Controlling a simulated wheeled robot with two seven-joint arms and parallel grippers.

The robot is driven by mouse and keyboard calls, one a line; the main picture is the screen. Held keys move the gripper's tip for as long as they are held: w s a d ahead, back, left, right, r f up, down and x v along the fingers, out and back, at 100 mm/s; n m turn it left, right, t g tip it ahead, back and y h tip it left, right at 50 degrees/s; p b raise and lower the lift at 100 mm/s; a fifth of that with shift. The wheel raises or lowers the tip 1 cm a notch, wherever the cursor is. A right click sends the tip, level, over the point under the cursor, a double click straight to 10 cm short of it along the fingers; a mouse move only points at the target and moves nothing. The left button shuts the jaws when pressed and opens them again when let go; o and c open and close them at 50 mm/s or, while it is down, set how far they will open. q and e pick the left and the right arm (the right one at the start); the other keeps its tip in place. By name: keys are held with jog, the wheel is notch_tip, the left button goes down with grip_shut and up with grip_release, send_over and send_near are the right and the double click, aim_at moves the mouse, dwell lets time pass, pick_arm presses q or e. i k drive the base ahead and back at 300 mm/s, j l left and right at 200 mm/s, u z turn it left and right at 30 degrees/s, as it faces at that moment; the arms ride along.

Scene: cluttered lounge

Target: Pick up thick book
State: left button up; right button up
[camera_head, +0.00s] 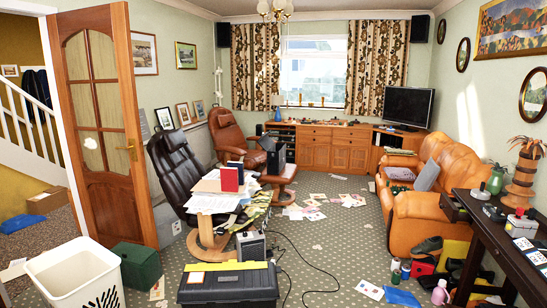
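I cannot tell from here which one is the thick book. Neither of my grippers shows in the head view.
A black toolbox (228,283), a small heater-like box (251,247), a green box (137,265) and a white basket (62,278) crowd the near floor. Cables (318,262) and papers (306,211) lie on the carpet. A dark table (492,236) stands right.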

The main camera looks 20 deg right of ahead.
aim_at(229, 176)
jog(key=i+l+z, duration=1.2)
jog(key=i+z, duration=0.4)
jog(key=i, duration=0.85)
jog(key=i+l+u, duration=0.1)
jog(key=i, duration=0.7)
jog(key=i+u, duration=0.75)
jog(key=u, duration=0.15)
jog(key=i+l+u, duration=0.25)
jog(key=u, duration=0.2)
jog(key=i+l+u, duration=0.6)
jog(key=u, duration=0.3)
jog(key=i+l+u, duration=0.2)
jog(key=u, duration=0.25)
jog(key=i+l+u, duration=0.25)
jog(key=u, duration=0.2)
jog(key=i+l+u, duration=0.1)
jog(key=l+u, duration=0.4)
jog(key=i+l+u, duration=0.1)
jog(key=l+u, duration=0.2)
jog(key=u, duration=0.15)
jog(key=l+u, duration=0.8)
jog(key=l, duration=0.15)
